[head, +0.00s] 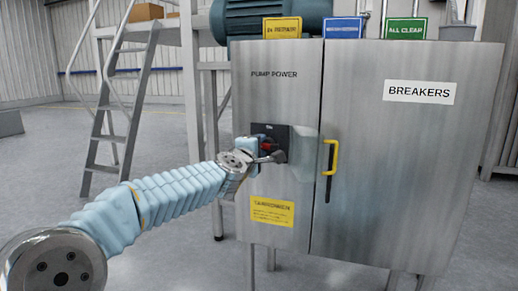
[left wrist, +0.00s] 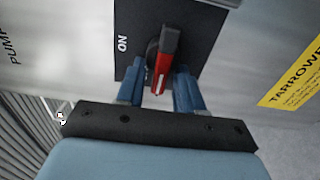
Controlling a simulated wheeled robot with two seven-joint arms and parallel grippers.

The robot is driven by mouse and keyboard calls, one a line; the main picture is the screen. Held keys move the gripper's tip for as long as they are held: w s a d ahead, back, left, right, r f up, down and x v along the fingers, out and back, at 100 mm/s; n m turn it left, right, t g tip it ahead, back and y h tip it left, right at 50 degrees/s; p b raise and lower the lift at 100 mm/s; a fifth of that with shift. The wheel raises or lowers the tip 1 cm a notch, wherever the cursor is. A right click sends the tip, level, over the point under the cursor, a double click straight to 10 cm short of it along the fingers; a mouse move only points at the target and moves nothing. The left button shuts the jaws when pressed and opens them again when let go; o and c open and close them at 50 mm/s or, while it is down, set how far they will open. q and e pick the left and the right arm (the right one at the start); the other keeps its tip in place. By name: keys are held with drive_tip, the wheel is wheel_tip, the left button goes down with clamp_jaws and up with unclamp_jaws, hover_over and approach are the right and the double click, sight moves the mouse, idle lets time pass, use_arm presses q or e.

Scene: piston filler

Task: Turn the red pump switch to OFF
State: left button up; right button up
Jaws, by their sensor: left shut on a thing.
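The red pump switch (head: 266,144) is on a black plate (left wrist: 139,30) on the cabinet's left front, under the words PUMP POWER. In the left wrist view its red-and-black handle (left wrist: 165,62) lies crosswise to the direction of the ON mark (left wrist: 122,44), slightly tilted. My left gripper (head: 266,157) is at the plate, and in the left wrist view its two blue fingers (left wrist: 158,90) stand on either side of the handle, shut on it. No OFF mark can be made out; the gripper hides part of the plate in the head view. My right gripper is not in view.
The BREAKERS door (head: 400,180) has a yellow handle (head: 331,158) close right of the switch. Yellow, blue and green signs (head: 405,28) stand on the cabinet top. A yellow label (head: 272,211) is below the switch. A ladder (head: 118,100) stands at the left; the floor in front is clear.

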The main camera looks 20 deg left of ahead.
use_arm(q)
drive_tip(key=shift+f, duration=0.1)
drive_tip(key=o, duration=1)
drive_tip(key=shift+s, duration=0.1)
drive_tip(key=shift+s+a, duration=0.15)
drive_tip(key=shift+s, duration=3.25)
drive_tip(key=shift+s+a, duration=0.1)
drive_tip(key=shift+s, duration=3.3)
